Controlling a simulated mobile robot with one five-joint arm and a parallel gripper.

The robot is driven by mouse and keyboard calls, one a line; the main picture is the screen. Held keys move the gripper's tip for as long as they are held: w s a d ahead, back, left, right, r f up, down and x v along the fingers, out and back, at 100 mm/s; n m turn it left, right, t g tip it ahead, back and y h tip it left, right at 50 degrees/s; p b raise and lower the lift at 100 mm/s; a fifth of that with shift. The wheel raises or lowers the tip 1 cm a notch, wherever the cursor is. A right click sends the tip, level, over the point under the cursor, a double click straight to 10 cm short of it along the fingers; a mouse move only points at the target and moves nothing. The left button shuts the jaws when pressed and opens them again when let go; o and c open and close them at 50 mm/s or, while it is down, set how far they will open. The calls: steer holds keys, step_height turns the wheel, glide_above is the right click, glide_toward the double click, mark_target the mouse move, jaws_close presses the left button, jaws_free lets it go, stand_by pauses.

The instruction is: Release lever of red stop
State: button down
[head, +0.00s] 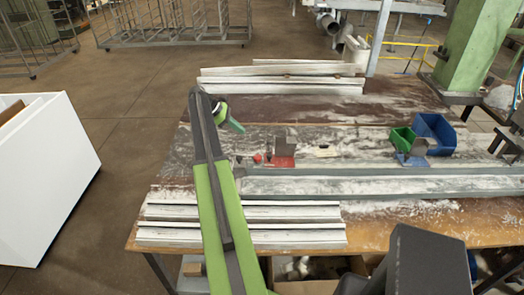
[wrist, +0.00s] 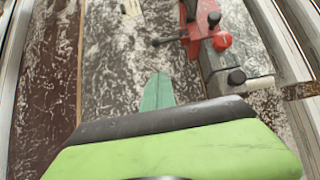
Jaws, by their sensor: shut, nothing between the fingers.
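The red stop (head: 284,160) sits on the bench near the left end of the long grey rail (head: 370,186). In the wrist view, the red stop (wrist: 199,38) is at the upper right, beside a red round knob (wrist: 222,40). A thin dark lever with a dark knob (wrist: 170,41) sticks out to its left. My gripper (head: 236,127) is shut and empty, left of the red stop in the head view. In the wrist view, my gripper's green tip (wrist: 157,90) points toward the bench, below the lever and apart from it.
A blue stop (head: 411,160) stands farther right, with a green bin (head: 402,140) and a blue bin (head: 435,130) behind it. Pale profiles (head: 285,78) lie at the back and more (head: 300,236) at the front. A small pale block (head: 326,151) lies right of the red stop.

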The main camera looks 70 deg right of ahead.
mark_target(269, 147)
steer(key=f+b, duration=0.1)
steer(key=s+f+b, duration=0.1)
steer(key=f, duration=0.1)
steer(key=d+f+b, duration=0.1)
steer(key=f+b, duration=0.1)
steer(key=shift+s+f, duration=0.2)
steer(key=shift+f, duration=0.05)
steer(key=b+x, duration=0.8)
steer(key=x, duration=0.2)
steer(key=shift+a+f, duration=0.1)
steer(key=shift+f, duration=0.2)
steer(key=r+p, duration=0.1)
steer(key=s+r+p, duration=0.1)
steer(key=p, duration=0.1)
steer(key=r+p, duration=0.1)
steer(key=r, duration=0.1)
steer(key=shift+s+d+r, duration=0.1)
steer(key=shift+s+d, duration=0.25)
steer(key=shift+s, duration=0.05)
